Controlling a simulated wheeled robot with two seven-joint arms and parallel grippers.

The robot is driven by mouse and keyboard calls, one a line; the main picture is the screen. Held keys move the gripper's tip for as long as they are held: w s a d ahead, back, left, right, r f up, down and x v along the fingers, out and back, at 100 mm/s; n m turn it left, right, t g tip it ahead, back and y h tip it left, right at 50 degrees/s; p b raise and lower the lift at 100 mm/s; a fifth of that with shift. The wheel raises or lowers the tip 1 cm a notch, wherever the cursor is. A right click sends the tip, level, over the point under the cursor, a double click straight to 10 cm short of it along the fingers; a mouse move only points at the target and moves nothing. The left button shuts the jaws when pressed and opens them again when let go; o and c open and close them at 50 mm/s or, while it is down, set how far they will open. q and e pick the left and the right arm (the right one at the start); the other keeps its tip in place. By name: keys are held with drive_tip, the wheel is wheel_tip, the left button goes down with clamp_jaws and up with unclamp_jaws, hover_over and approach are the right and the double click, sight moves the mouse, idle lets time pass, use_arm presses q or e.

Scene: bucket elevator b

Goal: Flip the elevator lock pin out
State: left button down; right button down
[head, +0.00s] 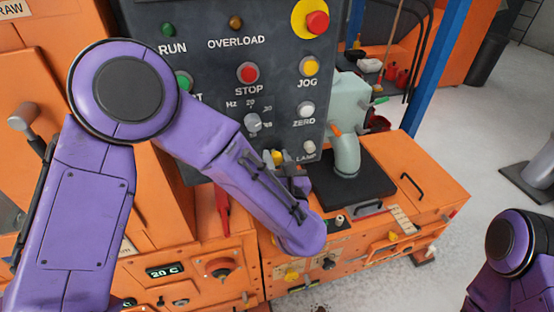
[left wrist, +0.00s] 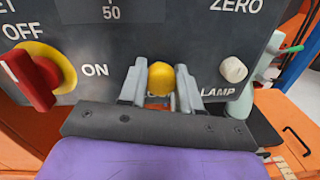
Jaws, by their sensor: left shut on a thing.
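A yellow round knob (left wrist: 161,79) sits at the lower edge of the dark control panel (left wrist: 190,25), between the ON and LAMP labels; I take it for the lock pin. It also shows small and partly covered in the head view (head: 277,157). My left gripper (left wrist: 160,74) has one grey finger on each side of the knob and is shut on it. In the head view my left gripper (head: 283,163) is at the panel's lower edge, partly hidden by its own purple wrist. The pin's shaft is hidden. My right gripper is outside the picture.
A red rotary switch (left wrist: 36,79) with a yellow ring is left of my left gripper; the white LAMP knob (left wrist: 234,69) is close on its right. Panel buttons, including red STOP (head: 248,73), are above. An orange cabinet (head: 400,170) stands right. Open floor lies farther right.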

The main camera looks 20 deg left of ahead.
use_arm(q)
drive_tip(key=shift+s+d+f, duration=0.15)
drive_tip(key=shift+s+d, duration=0.1)
drive_tip(key=shift+s, duration=0.05)
drive_tip(key=shift+b+v, duration=0.65)
drive_tip(key=shift+v, duration=0.45)
drive_tip(key=shift+w, duration=0.1)
drive_tip(key=c, duration=0.8)
unclamp_jaws()
drive_tip(key=shift+d, duration=0.15)
drive_tip(key=shift+s, duration=0.25)
drive_tip(key=b, duration=0.3)
approach(278, 161)
drive_tip(key=v, duration=0.3)
drive_tip(key=shift+s+d, duration=0.1)
drive_tip(key=shift+d, duration=0.05)
